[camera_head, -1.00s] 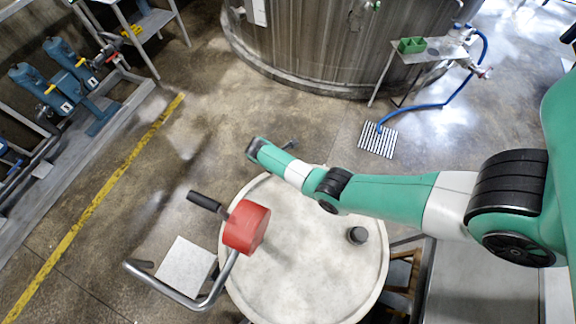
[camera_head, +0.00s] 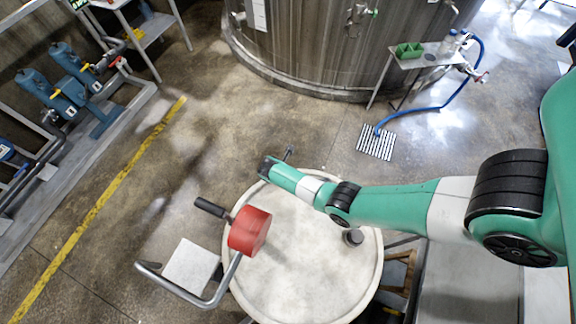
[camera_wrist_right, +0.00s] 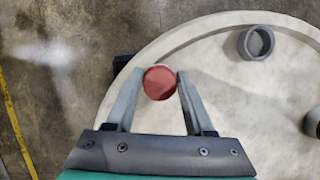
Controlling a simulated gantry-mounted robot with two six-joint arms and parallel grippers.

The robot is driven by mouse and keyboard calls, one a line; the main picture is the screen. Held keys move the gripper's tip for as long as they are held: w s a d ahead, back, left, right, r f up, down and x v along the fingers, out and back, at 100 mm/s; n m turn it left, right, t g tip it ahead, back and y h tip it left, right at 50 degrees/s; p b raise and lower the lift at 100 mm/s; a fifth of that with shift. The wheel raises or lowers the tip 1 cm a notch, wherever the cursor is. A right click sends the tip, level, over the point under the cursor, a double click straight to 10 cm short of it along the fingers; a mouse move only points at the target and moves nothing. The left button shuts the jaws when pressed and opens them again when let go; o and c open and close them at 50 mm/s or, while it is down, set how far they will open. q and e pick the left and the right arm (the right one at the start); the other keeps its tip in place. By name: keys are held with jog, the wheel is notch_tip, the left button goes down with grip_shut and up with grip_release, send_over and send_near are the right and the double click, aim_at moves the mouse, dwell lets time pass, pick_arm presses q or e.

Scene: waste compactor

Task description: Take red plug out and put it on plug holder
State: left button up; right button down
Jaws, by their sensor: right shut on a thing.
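The red plug (camera_wrist_right: 160,82) shows as a round red face between the two fingers of my right gripper (camera_wrist_right: 158,88) in the right wrist view. The gripper is shut on it, over the drum's pale round top near the rim. A grey, hollow ring-shaped cup (camera_wrist_right: 256,42), possibly the plug holder, is on the top to the right of the plug in the wrist view. My left gripper is not in view.
A red cylinder (camera_head: 249,232) with a black handle stands on a bent metal pipe (camera_head: 185,292) at the top's left side. A dark cap (camera_head: 353,237) is on the top beneath my arm. Another grey round part (camera_wrist_right: 312,123) shows at the wrist view's right edge.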

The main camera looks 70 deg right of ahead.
jog(key=shift+s+r+n+t+p, duration=0.15)
jog(key=shift+n+t+p, duration=0.25)
jog(key=shift+n+p, duration=0.4)
jog(key=shift+n, duration=0.4)
